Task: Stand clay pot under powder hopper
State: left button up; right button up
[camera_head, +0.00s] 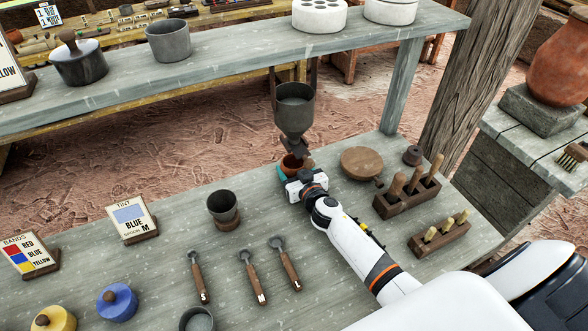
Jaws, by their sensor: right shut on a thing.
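The powder hopper (295,112) is a dark grey funnel hung below the raised shelf, with its spout pointing down over the table. The small reddish-brown clay pot (293,164) is just below the spout, upright as far as it shows. My right gripper (294,174) is shut on the clay pot from the near side and hides much of it. Whether the pot's base touches the table is hidden. My left gripper is not in view.
A dark cup (222,208) and several scoops (285,265) lie left and nearer. The raised shelf (225,72) crosses behind.

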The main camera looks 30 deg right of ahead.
jog(key=shift+f, duration=0.1)
jog(key=o, duration=1.2)
jog(key=shift+r, duration=0.2)
jog(key=s, duration=0.4)
jog(key=s+r, duration=0.1)
jog(key=s, duration=0.7)
jog(key=shift+a+r, duration=0.35)
jog(key=shift+r, duration=0.05)
